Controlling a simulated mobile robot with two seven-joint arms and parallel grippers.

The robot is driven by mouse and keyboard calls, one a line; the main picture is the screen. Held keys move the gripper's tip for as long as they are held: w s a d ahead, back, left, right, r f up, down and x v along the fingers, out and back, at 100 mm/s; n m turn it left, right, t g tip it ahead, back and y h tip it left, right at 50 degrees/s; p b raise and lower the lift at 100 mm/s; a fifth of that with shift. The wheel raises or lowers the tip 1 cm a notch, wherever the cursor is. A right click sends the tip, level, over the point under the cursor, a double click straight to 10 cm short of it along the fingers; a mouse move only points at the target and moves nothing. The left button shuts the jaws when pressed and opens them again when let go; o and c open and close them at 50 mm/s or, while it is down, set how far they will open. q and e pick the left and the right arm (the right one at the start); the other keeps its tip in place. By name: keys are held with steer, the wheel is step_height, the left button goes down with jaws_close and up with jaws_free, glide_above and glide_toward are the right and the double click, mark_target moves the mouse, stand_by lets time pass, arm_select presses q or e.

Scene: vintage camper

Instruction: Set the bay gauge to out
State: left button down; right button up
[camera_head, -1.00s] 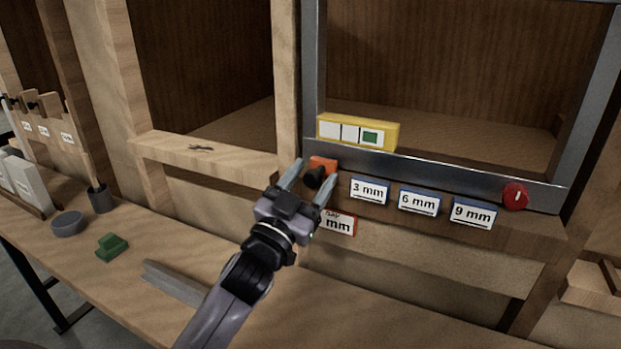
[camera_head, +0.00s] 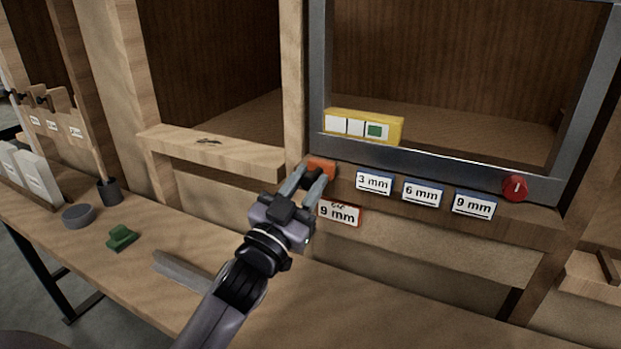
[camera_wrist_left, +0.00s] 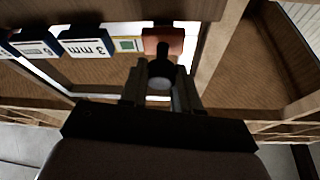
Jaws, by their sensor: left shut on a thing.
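The bay gauge appears to be the orange block (camera_head: 321,165) with a black knob, at the left end of the wooden rail below the metal-framed bay. It also shows at the top of the left wrist view (camera_wrist_left: 165,40), with its black knob (camera_wrist_left: 160,68) between the fingers. My left gripper (camera_head: 308,177) is shut on the knob, and its fingers hide part of it. Labels 3 mm (camera_head: 374,183), 6 mm (camera_head: 422,194) and 9 mm (camera_head: 474,204) run to the right of the block. No readable "out" mark shows. My right gripper is not in view.
A red-edged 9 mm card (camera_head: 340,213) hangs below the rail, close to the gripper. A yellow block (camera_head: 365,127) with a green square sits above, and a red knob (camera_head: 515,187) at the right. A green piece (camera_head: 122,237) and metal bar (camera_head: 183,270) lie on the bench.

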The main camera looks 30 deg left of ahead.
arm_select(q)
steer(key=c, duration=0.8)
jaws_free()
steer(key=shift+s, duration=0.15)
steer(key=b+v, duration=0.1)
steer(key=v, duration=0.6)
steer(key=shift+s+f, duration=0.1)
steer(key=shift+s, duration=0.05)
